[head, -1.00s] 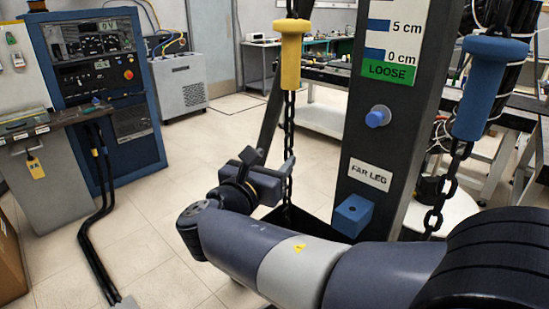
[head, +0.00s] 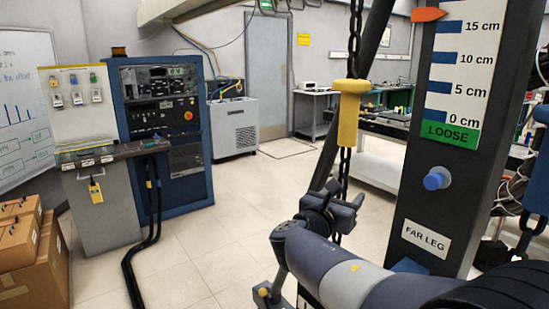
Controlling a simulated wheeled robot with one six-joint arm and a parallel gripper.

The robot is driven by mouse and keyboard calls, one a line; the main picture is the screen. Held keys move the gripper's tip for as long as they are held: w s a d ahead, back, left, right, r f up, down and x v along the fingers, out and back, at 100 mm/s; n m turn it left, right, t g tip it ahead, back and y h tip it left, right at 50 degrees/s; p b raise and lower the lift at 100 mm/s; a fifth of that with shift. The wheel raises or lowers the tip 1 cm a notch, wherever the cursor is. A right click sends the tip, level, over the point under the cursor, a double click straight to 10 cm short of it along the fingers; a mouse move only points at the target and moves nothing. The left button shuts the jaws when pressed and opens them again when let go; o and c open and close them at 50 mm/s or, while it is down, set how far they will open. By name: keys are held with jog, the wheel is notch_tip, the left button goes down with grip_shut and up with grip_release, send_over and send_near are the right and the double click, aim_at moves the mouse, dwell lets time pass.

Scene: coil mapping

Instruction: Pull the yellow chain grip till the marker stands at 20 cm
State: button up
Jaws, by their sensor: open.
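The yellow chain grip (head: 348,114) hangs upright on a dark chain (head: 355,40) left of the column. My gripper (head: 347,194) is open, below the yellow grip and apart from it. The chain's lower part passes at the jaws; I cannot tell whether it runs between them or behind. The orange marker (head: 430,14) points right at the scale (head: 465,62), a little above the 15 cm line. The 20 cm line is outside the picture. A green LOOSE label (head: 450,134) sits below 0 cm.
The dark column (head: 430,210) with a blue knob (head: 437,179) stands right of the chain. A second chain (head: 527,235) hangs at the right edge, with a blue piece above. A blue cabinet (head: 165,130) and cardboard boxes (head: 40,260) stand left. Floor between is clear.

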jog(key=shift+w+d+r+p, duration=0.25)
jog(key=shift+w+r+p, duration=0.1)
jog(key=shift+r, duration=0.1)
jog(key=shift+f, duration=0.2)
